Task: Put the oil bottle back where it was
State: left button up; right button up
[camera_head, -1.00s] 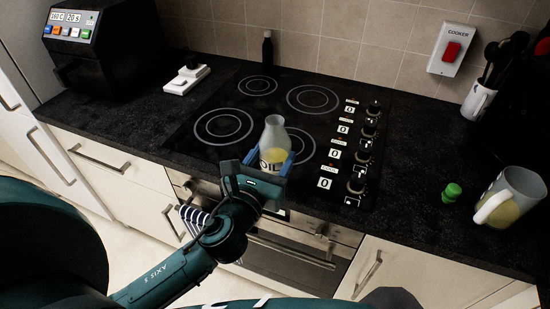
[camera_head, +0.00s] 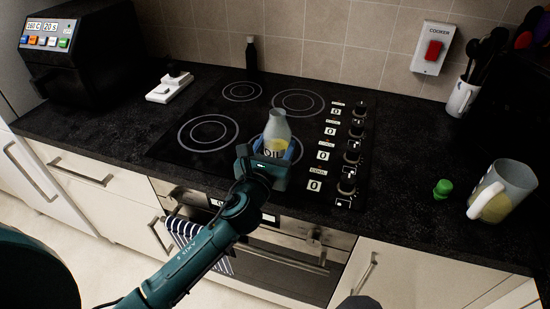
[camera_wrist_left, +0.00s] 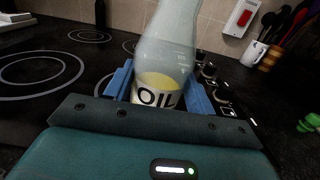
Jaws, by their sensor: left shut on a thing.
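The oil bottle (camera_head: 276,131) is clear glass with yellow oil low inside and an OIL label. It stands about upright over the front of the black hob (camera_head: 165,143). My left gripper (camera_head: 275,150) is shut on it, with the blue fingers on either side of its lower body. In the left wrist view the oil bottle (camera_wrist_left: 165,55) sits between the blue fingers, its top cut off by the frame. I cannot tell whether its base touches the hob. My right gripper is not in view.
A green stopper (camera_head: 442,189) and a jug (camera_head: 502,190) with yellowish liquid stand on the worktop at right. Knobs (camera_head: 351,157) line the hob's right side. A dark bottle (camera_head: 251,54) stands behind the hob. The worktop between hob and stopper is clear.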

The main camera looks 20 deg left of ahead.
pick_arm(q)
jog(key=shift+f+b, duration=0.5)
jog(key=shift+f, duration=1)
jog(key=o, duration=1.2)
